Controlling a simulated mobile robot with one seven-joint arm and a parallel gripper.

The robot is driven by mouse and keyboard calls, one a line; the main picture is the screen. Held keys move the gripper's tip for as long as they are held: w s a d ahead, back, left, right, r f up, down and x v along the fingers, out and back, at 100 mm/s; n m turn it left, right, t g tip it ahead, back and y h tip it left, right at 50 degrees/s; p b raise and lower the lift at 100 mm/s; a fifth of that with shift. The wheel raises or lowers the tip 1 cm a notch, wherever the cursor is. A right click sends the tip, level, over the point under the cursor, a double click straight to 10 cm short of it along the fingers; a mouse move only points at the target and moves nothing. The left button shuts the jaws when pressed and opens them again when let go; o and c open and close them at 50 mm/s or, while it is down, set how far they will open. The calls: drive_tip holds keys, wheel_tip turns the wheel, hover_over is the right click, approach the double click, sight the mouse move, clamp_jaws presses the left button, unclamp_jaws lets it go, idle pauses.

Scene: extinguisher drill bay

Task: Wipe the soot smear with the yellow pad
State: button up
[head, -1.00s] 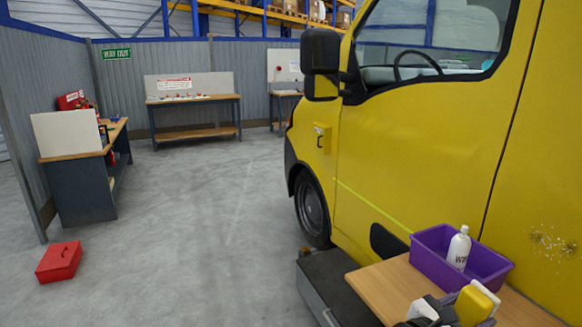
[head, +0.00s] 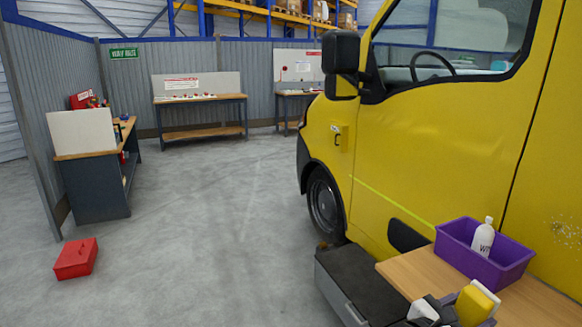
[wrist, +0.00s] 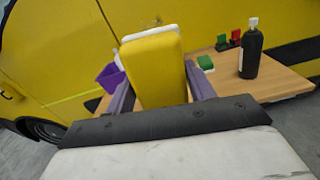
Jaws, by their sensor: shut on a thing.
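The yellow pad (head: 474,306), with a white backing, is in my gripper (head: 462,302) at the bottom right of the head view. In the wrist view the pad (wrist: 155,68) stands between the two grey-purple fingers of my gripper (wrist: 158,92), which is shut on it. The soot smear (head: 566,233) is a brownish speckled patch on the yellow van's side, at the right edge of the head view. The pad is left of and below the smear in the picture, apart from it. In the wrist view I cannot clearly make out the smear.
A wooden shelf (head: 408,277) beside the yellow van (head: 440,150) bears a purple tub (head: 462,262) with a white bottle (head: 484,236). The wrist view shows a black bottle (wrist: 251,52) and a green block (wrist: 205,63) there. A red box (head: 76,258) lies on otherwise open floor.

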drive_tip(key=w+a+f+n+t+y+b, duration=0.25)
drive_tip(key=w+a+f, duration=0.2)
drive_tip(key=f, duration=0.35)
drive_tip(key=w+a+f+n+t+y+b, duration=0.1)
drive_tip(key=w+a+f+n+t+y, duration=0.15)
drive_tip(key=w+a+f+t, duration=0.4)
drive_tip(key=w+a+f+n+y+b, duration=0.1)
drive_tip(key=w+f+n+y, duration=0.15)
drive_tip(key=f, duration=0.65)
drive_tip(key=s+a+f+n+t+y+b, duration=0.25)
drive_tip(key=a+f+y, duration=0.25)
drive_tip(key=a+f, duration=0.7)
drive_tip(key=s+a+f+n+t+y+b, duration=0.1)
drive_tip(key=a+f+n+y, duration=0.35)
drive_tip(key=a+f, duration=0.75)
drive_tip(key=s+f, duration=0.4)
drive_tip(key=f, duration=0.1)
drive_tip(key=shift+s+a+f, duration=0.2)
drive_tip(key=shift+a+f, duration=0.1)
drive_tip(key=shift+s, duration=0.1)
